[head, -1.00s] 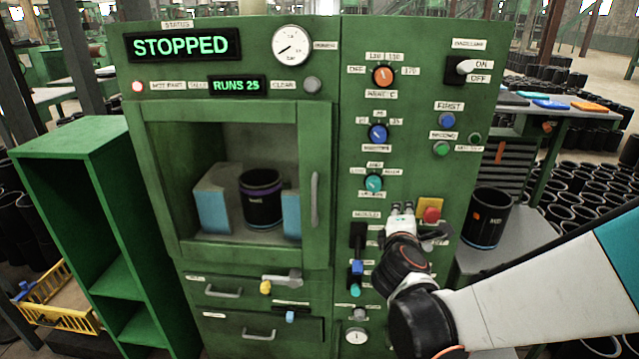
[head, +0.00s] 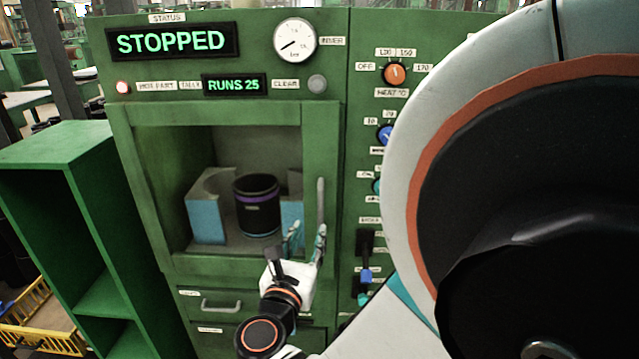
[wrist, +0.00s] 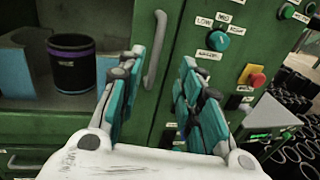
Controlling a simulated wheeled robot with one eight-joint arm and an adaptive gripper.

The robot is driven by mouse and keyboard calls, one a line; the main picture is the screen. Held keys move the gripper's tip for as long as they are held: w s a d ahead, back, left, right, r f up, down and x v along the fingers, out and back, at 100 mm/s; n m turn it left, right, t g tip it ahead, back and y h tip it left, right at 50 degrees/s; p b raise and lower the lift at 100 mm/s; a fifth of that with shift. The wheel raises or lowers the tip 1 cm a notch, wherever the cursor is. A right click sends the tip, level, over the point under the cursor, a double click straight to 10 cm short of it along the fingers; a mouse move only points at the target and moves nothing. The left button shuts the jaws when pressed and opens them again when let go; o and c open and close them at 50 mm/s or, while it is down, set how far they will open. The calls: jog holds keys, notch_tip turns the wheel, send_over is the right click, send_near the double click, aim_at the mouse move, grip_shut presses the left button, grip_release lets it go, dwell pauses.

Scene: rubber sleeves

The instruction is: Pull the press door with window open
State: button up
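The green press door (head: 222,112) has a large window and looks shut in its frame. Its grey vertical handle (head: 320,205) is on the right side of the door. Through the window I see a black sleeve with a purple band (head: 257,205), standing beside blue-sided grey blocks. My gripper (head: 306,240) is in front of the door's lower right, close to the handle's lower end. In the wrist view my gripper (wrist: 161,65) is open, and the handle (wrist: 155,50) shows between its spread fingers, nearer the left one. I see no contact with the handle.
A control panel with knobs (wrist: 225,41) and a red button (wrist: 257,80) is right of the door. Drawers (head: 222,305) lie below the door. A green open shelf (head: 55,160) stands left of the press. My arm hides much of the head view's right side.

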aim_at(320, 205)
jog(key=b+x, duration=0.2)
jog(key=x, duration=1.1)
jog(key=shift+w, duration=0.3)
grip_shut()
